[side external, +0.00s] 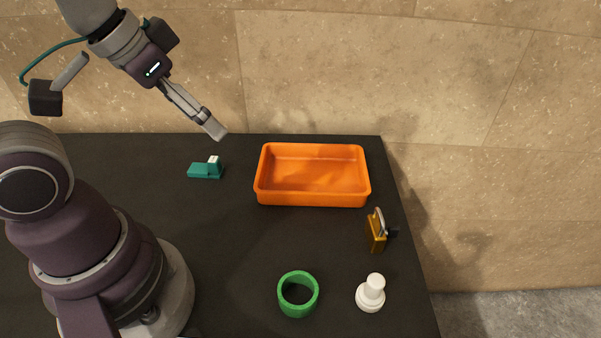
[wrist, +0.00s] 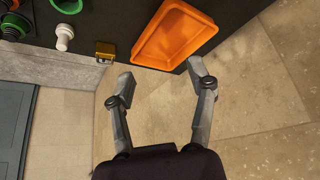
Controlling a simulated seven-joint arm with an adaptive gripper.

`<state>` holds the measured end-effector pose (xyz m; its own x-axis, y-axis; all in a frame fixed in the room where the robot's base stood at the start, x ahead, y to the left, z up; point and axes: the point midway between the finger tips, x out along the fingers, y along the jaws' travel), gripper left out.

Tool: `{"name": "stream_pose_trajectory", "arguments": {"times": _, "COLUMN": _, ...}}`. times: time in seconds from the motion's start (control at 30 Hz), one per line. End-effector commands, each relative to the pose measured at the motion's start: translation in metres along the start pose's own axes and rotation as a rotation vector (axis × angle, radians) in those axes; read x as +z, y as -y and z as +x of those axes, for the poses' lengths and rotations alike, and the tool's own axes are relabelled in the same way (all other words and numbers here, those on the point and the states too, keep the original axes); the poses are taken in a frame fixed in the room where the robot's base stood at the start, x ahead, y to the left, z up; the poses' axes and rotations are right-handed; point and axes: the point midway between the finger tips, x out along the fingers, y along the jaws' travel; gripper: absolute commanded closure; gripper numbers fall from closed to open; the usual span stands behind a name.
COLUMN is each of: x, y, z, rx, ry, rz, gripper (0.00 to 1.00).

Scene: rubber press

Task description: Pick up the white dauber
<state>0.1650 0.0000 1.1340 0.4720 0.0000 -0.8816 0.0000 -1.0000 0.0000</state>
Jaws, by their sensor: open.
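The white dauber (side external: 371,293) stands upright on the black table at the front right, a round base with a narrower knob on top. It also shows in the wrist view (wrist: 64,36) at the upper left. My gripper (side external: 217,131) is raised near the back edge of the table, left of the orange tray and far from the dauber. In the wrist view its two fingers (wrist: 160,73) are spread wide with nothing between them.
An empty orange tray (side external: 312,199) sits at the back right. A yellow padlock-like object (side external: 376,232) stands between the tray and the dauber. A green ring (side external: 285,301) lies left of the dauber. A teal block with a white part (side external: 204,171) is at the back left. The table's middle is clear.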

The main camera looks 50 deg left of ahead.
Motion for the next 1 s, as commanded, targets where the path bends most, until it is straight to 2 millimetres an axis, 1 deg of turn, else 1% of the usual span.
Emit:
{"name": "stream_pose_trajectory", "arguments": {"times": 0.1, "x": -0.001, "y": 0.000, "z": 0.000, "rx": 0.000, "ry": 0.001, "rz": -0.004, "gripper": 0.45}}
{"name": "stream_pose_trajectory", "arguments": {"times": 0.17, "x": -0.005, "y": -0.002, "z": 0.000, "rx": 0.003, "ry": 0.012, "rz": -0.036, "gripper": 0.45}}
{"name": "stream_pose_trajectory", "arguments": {"times": 0.27, "x": -0.027, "y": -0.015, "z": 0.002, "rx": 0.006, "ry": 0.068, "rz": -0.204, "gripper": 0.45}}
{"name": "stream_pose_trajectory", "arguments": {"times": 0.3, "x": -0.039, "y": -0.025, "z": 0.005, "rx": 0.001, "ry": 0.100, "rz": -0.307, "gripper": 0.45}}
{"name": "stream_pose_trajectory", "arguments": {"times": 0.37, "x": -0.056, "y": -0.045, "z": 0.014, "rx": -0.014, "ry": 0.151, "rz": -0.479, "gripper": 0.45}}
{"name": "stream_pose_trajectory", "arguments": {"times": 0.4, "x": -0.066, "y": -0.060, "z": 0.021, "rx": -0.030, "ry": 0.183, "rz": -0.595, "gripper": 0.45}}
{"name": "stream_pose_trajectory", "arguments": {"times": 0.47, "x": -0.076, "y": -0.086, "z": 0.034, "rx": -0.064, "ry": 0.229, "rz": -0.770, "gripper": 0.45}}
{"name": "stream_pose_trajectory", "arguments": {"times": 0.5, "x": -0.079, "y": -0.106, "z": 0.045, "rx": -0.093, "ry": 0.259, "rz": -0.887, "gripper": 0.45}}
{"name": "stream_pose_trajectory", "arguments": {"times": 0.57, "x": -0.079, "y": -0.135, "z": 0.061, "rx": -0.144, "ry": 0.297, "rz": -1.060, "gripper": 0.45}}
{"name": "stream_pose_trajectory", "arguments": {"times": 0.6, "x": -0.076, "y": -0.154, "z": 0.072, "rx": -0.183, "ry": 0.316, "rz": -1.168, "gripper": 0.45}}
{"name": "stream_pose_trajectory", "arguments": {"times": 0.7, "x": -0.061, "y": -0.192, "z": 0.095, "rx": -0.281, "ry": 0.348, "rz": -1.398, "gripper": 0.45}}
{"name": "stream_pose_trajectory", "arguments": {"times": 0.73, "x": -0.056, "y": -0.201, "z": 0.100, "rx": -0.306, "ry": 0.351, "rz": -1.455, "gripper": 0.45}}
{"name": "stream_pose_trajectory", "arguments": {"times": 0.8, "x": -0.047, "y": -0.215, "z": 0.110, "rx": -0.355, "ry": 0.355, "rz": -1.555, "gripper": 0.45}}
{"name": "stream_pose_trajectory", "arguments": {"times": 0.83, "x": -0.044, "y": -0.219, "z": 0.113, "rx": -0.370, "ry": 0.354, "rz": -1.585, "gripper": 0.45}}
{"name": "stream_pose_trajectory", "arguments": {"times": 0.93, "x": -0.035, "y": -0.225, "z": 0.122, "rx": -0.400, "ry": 0.353, "rz": -1.640, "gripper": 0.45}}
{"name": "stream_pose_trajectory", "arguments": {"times": 1.0, "x": -0.028, "y": -0.225, "z": 0.135, "rx": -0.407, "ry": 0.352, "rz": -1.646, "gripper": 0.45}}
